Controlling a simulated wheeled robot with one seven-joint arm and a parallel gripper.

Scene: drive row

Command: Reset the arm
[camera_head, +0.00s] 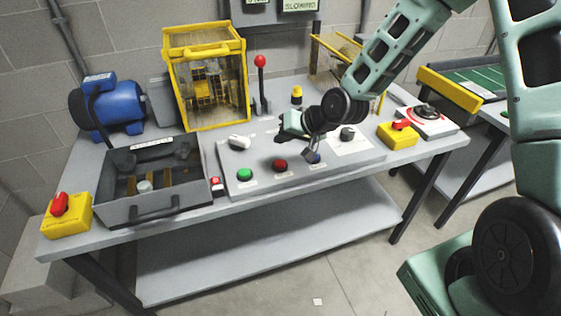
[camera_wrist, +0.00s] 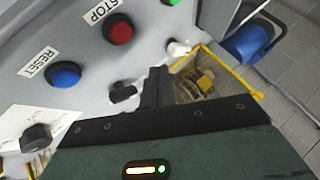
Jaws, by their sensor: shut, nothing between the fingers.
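My gripper (camera_head: 311,155) is shut and empty. It hangs over the grey control panel (camera_head: 225,160) on the bench. In the wrist view its dark closed fingers (camera_wrist: 155,88) point over the panel. The blue button (camera_wrist: 63,74), labelled RESET, lies to the left of the fingers, clear of them in that view. In the head view the blue button (camera_head: 315,159) is partly hidden by the gripper tip. I cannot tell how far the fingers are above the panel.
The panel also has a red STOP button (camera_wrist: 118,30), a green button (camera_head: 244,174), a white knob (camera_head: 239,142) and a black knob (camera_head: 347,132). A yellow guarded cage (camera_head: 205,30), red-knobbed lever (camera_head: 260,62), blue motor (camera_head: 118,105) and open grey tray (camera_head: 155,205) stand left or behind.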

